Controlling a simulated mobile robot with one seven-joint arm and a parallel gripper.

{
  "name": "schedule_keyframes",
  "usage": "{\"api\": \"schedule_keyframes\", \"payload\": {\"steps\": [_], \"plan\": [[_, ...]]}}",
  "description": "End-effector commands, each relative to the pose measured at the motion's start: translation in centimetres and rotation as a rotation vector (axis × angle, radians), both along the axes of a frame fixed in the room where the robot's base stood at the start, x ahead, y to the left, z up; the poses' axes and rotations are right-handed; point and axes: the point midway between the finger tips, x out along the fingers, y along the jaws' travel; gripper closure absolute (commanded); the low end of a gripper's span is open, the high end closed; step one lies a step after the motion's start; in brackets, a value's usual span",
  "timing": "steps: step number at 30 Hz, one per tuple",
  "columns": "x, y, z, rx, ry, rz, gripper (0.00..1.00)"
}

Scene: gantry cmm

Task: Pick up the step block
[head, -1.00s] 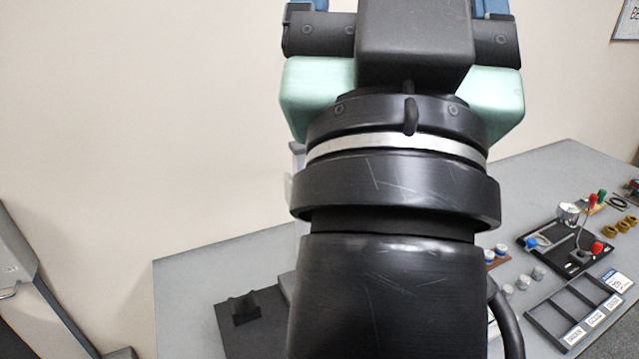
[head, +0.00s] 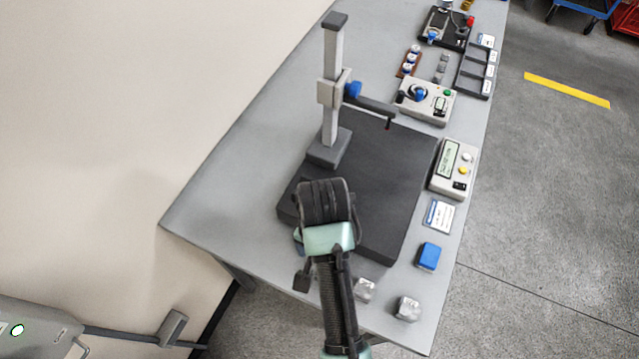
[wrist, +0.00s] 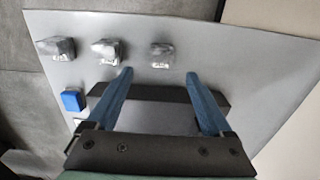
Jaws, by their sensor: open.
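Three silvery metal blocks stand in a row on the grey table in the wrist view: a left one (wrist: 57,48), a middle one (wrist: 107,50) and a right one (wrist: 161,54). They are too small and blurred to tell which is the step block. The head view shows two silvery blocks (head: 408,308) (head: 364,290) near the table's near end; my arm probably hides the third. My gripper (wrist: 158,74) is open and empty, its blue fingers wide apart. In the wrist view its tips lie just below the right block, apart from it. My arm hides the fingers in the head view.
A blue block (head: 429,256) sits near the table's right edge. A dark slab (head: 385,170) carries a grey column (head: 333,80) with a side arm. A display box (head: 453,168) and a control box (head: 425,101) stand right of it. Bare table surrounds the silvery blocks.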

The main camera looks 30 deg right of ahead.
Motion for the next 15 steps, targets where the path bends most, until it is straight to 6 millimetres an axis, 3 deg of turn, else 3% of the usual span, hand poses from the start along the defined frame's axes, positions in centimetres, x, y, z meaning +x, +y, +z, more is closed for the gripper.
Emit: {"api": "schedule_keyframes", "payload": {"steps": [6, 15], "plan": [[0.0, 0.0, -3.8, -0.001, 0.001, 0.002, 0.15], [0.1, 0.2, -6.1, -0.002, -0.001, 0.003, 0.15]]}}
